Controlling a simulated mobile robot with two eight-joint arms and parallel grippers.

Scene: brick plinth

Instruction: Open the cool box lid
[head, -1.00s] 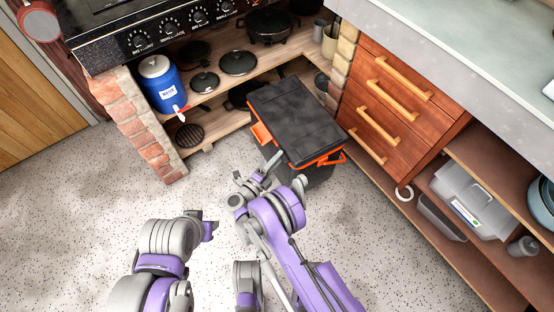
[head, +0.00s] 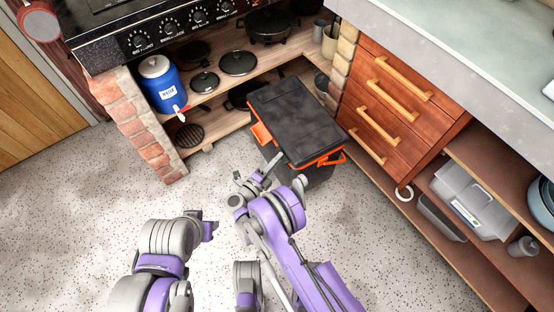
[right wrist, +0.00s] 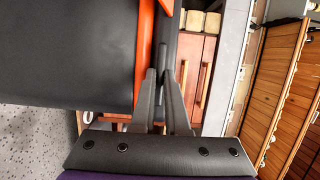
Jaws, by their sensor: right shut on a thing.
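The cool box (head: 308,176) is a dark box with orange fittings, standing on the floor in front of the shelves. Its black lid (head: 296,115) lies flat on top and looks closed. An orange handle (head: 262,133) shows on its left side, and orange trim runs along the near right edge. My right gripper (head: 274,162) is at the near edge of the lid, shut on it. In the right wrist view the fingers (right wrist: 160,74) are close together beside the orange strip (right wrist: 144,50); the gripped part is mostly hidden.
A wooden drawer unit (head: 385,110) stands close on the right of the box. A brick pillar (head: 150,130) and shelves with pans and a blue canister (head: 163,88) are behind left. The speckled floor (head: 80,220) is clear in front.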

